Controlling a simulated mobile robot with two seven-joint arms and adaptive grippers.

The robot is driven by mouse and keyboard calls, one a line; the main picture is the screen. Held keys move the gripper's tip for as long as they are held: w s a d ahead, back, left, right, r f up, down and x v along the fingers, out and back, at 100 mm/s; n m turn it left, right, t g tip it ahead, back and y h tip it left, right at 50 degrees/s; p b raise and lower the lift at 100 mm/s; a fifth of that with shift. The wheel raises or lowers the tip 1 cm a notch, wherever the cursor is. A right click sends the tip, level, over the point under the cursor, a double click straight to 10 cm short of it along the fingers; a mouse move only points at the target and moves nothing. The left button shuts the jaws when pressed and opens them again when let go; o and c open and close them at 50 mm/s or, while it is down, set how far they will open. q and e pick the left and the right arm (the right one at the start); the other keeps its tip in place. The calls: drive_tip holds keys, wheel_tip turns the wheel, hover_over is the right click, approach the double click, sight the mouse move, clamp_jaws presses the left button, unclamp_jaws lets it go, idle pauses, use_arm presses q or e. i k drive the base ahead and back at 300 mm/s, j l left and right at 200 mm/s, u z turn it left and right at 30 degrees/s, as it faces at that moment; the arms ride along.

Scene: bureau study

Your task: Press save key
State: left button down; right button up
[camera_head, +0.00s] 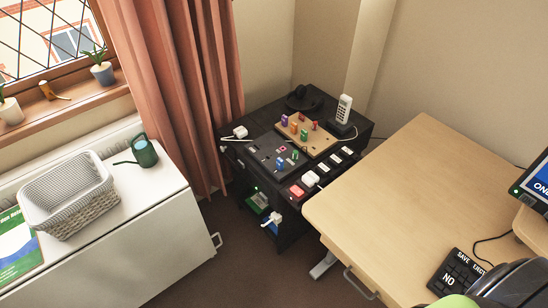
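A black keypad (462,269) lies on the light wooden desk (400,190) at the lower right. White lettering on it reads SAVE (464,257), EJECT (479,267) and NO (449,280). The SAVE lettering is at the keypad's far edge; the separate keys are too small to tell apart clearly. A dark rounded shape (515,286) and a green one (452,301) at the bottom right hide the keypad's near side; I cannot tell what they are. Neither of my grippers can be made out in this view.
A screen (537,186) with a blue display stands at the right edge. A dark cable (490,240) runs near the keypad. A black cabinet (360,128) with boards and a handset stands beyond the desk. The desk's middle is clear. A white cabinet (130,250) bears a basket (72,215).

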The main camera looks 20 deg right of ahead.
sight(465, 260)
drive_tip(key=k+z, duration=0.15)
drive_tip(key=z, duration=2.7)
